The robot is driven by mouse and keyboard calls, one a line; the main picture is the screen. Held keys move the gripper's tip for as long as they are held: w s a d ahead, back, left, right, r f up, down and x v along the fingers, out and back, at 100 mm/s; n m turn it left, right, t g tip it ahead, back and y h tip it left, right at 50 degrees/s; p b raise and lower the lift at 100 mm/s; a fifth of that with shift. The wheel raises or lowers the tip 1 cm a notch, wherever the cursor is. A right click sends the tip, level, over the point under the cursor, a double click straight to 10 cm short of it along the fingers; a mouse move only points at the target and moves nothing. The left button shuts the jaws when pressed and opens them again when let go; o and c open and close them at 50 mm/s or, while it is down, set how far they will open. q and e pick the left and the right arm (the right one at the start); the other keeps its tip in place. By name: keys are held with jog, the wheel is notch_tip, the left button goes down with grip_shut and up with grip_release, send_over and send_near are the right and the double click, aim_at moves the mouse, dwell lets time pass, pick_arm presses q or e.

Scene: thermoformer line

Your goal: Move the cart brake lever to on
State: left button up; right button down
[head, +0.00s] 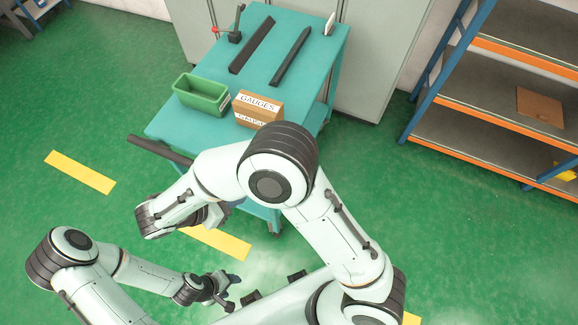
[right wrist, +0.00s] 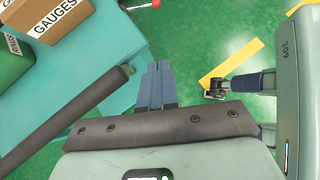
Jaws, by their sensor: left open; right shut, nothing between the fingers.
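A short lever with a red knob (right wrist: 155,4) shows at the top edge of the right wrist view, just past the teal cart's edge. It is partly cut off, and its setting cannot be read. The teal cart (head: 300,35) stands in the middle of the head view. My right gripper (right wrist: 158,66) is shut and empty, beside the cart's dark push handle (right wrist: 60,115). In the head view my right arm hides part of the cart's near end. My left gripper (head: 224,288) is open and empty, low in the head view, apart from the cart.
A green bin (head: 203,93) and a cardboard GAUGES box (head: 262,104) stand on the cart. Orange-edged shelving (head: 490,135) is at right. Green floor is clear at left.

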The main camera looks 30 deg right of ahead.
jog(key=d+r+x, duration=0.1)
jog(key=x, duration=1)
jog(key=d+r+x, duration=0.1)
jog(key=x, duration=1)
jog(key=shift+w+d, duration=0.3)
jog(key=shift+d, duration=0.05)
jog(key=shift+r, duration=0.1)
